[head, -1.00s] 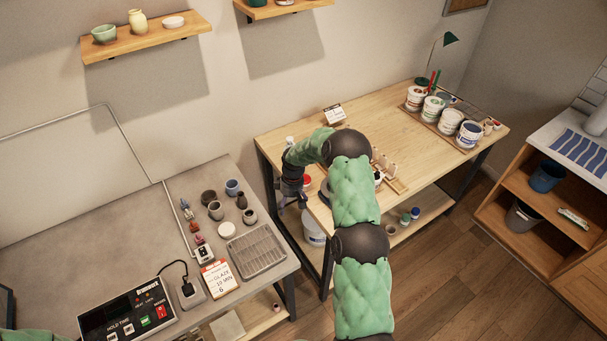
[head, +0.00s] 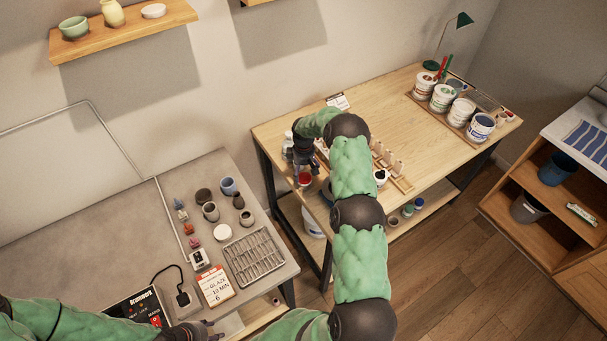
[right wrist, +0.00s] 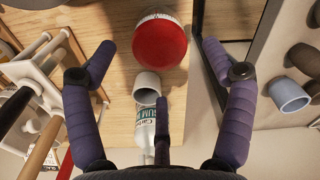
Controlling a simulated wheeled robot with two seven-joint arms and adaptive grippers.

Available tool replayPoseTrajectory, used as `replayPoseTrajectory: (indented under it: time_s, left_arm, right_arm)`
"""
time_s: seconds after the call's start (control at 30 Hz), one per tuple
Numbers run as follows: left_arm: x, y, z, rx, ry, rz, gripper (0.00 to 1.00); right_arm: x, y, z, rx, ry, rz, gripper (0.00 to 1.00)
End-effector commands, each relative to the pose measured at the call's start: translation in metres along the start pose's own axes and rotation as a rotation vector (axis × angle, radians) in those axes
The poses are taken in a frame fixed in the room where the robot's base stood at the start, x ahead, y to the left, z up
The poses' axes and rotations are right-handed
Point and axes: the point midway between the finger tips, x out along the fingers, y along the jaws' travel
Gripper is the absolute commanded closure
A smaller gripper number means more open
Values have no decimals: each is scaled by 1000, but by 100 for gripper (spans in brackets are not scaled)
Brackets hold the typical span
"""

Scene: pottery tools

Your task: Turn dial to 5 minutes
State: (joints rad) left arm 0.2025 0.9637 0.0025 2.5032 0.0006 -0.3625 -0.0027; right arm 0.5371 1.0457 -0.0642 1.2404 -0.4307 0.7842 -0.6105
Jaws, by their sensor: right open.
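A round red-topped dial (right wrist: 160,43) with a white, marked rim stands on the wooden table (right wrist: 125,100); it looks like a timer, but I cannot read its setting. It also shows as a small red shape in the head view (head: 304,179). My right gripper (head: 304,168) is over the table's left end. In the right wrist view its open fingers (right wrist: 160,55) are spread on either side of the dial, holding nothing.
A white rack (right wrist: 40,70) is close to the gripper's left. On the grey bench stand small pots (head: 210,211), a wire tray (head: 254,257) and a glaze card (head: 215,286). Paint tubs (head: 461,111) stand farther right.

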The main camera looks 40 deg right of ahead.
Motion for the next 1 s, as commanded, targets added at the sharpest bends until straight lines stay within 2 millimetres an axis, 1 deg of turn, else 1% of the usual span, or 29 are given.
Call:
replayPoseTrajectory:
  time_s: [0.03,0.1,0.3,0.67,0.7,0.77,0.8,0.87,0.9,1.0]
  left_arm:
    - [-2,1,0,0,0,0,59]
    - [-4,1,0,0,0,0,59]
    - [-6,2,0,0,0,0,59]
    - [-6,2,0,0,0,0,59]
    - [-6,2,0,0,0,0,59]
    - [-6,2,0,0,0,0,59]
    - [-6,2,0,0,0,0,59]
    - [-6,2,0,0,0,0,59]
    - [-6,2,0,0,0,0,59]
    - [-6,2,0,0,0,0,59]
  right_arm:
    - [8,0,0,0,-1,-1,16]
    - [16,0,0,0,0,0,16]
    - [32,0,-1,0,1,2,16]
    - [37,0,0,0,1,2,16]
    - [37,0,0,0,1,2,22]
    - [37,0,0,0,1,1,39]
    - [37,0,0,0,1,1,50]
    - [37,0,0,0,1,1,67]
    - [37,0,0,0,1,1,72]
    - [37,-1,0,0,1,0,72]
